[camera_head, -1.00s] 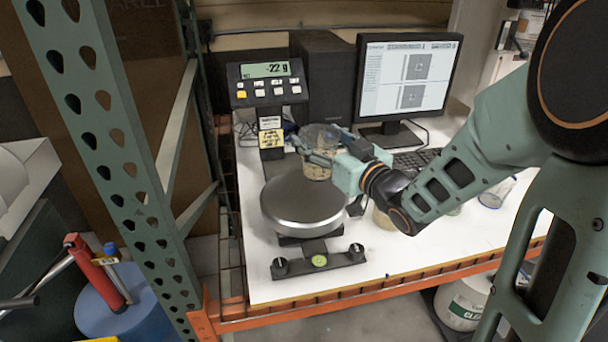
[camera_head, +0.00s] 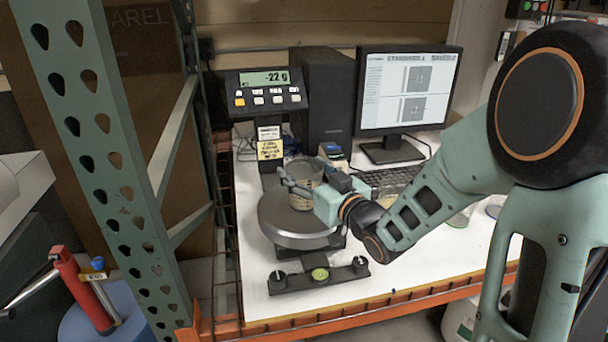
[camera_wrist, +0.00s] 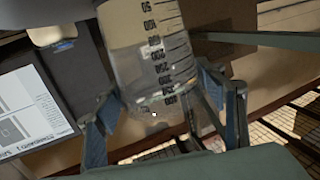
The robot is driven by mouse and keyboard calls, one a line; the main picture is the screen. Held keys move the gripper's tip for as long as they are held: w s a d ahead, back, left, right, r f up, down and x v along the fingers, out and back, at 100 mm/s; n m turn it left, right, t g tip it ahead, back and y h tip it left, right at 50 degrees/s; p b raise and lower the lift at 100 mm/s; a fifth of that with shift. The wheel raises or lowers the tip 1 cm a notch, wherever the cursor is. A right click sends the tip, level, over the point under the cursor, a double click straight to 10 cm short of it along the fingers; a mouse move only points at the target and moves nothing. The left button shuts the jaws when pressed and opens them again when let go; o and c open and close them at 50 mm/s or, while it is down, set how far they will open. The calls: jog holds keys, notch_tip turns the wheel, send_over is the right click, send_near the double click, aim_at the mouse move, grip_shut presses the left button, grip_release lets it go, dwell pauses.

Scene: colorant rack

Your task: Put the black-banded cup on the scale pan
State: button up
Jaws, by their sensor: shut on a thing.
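A clear cup (camera_head: 301,198) with tan contents is upright in my gripper (camera_head: 305,184). The gripper is shut on its sides. In the wrist view the cup (camera_wrist: 150,50) sits between the two fingers and shows black graduation marks; I cannot make out a black band. The round metal scale pan (camera_head: 290,238) is directly below, and the cup's bottom overlaps the pan's back part in the head view. I cannot tell whether the cup touches the pan. The scale display (camera_head: 264,79) reads -22 g.
A monitor (camera_head: 408,88), a keyboard (camera_head: 400,178) and a dark computer case (camera_head: 325,95) stand behind. Another clear cup (camera_head: 461,216) is at the right, partly behind my arm. A green perforated rack post (camera_head: 95,130) stands at the left. The white table's front edge is clear.

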jog(key=shift+f, duration=0.15)
jog(key=o, duration=1.3)
jog(key=shift+c, duration=0.2)
